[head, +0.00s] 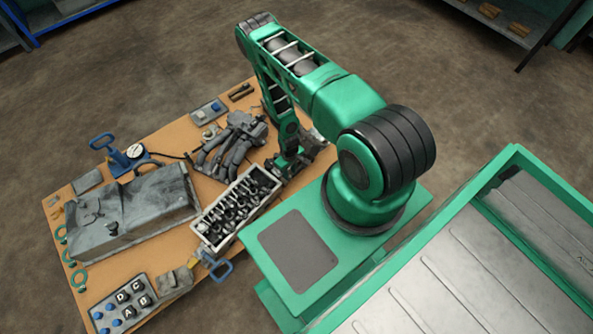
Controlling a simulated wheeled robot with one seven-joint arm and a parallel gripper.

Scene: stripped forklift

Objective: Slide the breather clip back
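I cannot make out the breather clip for certain in the head view. A worn grey metal housing (150,210) lies on the left of the wooden table, with a small dark fitting (112,228) on its top; whether a clip sits there is too small to tell. My gripper (284,168) points down at the table's right side, beside the crate of parts and right of a dark grey manifold-like part (230,145). My arm partly hides the gripper, and its fingers are too dark and small to show their opening or any held thing.
The table (215,190) is crowded. A pale crate (210,235) of dark parts stands mid-table. A blue-handled gauge pump (125,155), a lettered block tray (120,305) and green rings (80,278) lie around. A small tray (208,111) is at the back.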

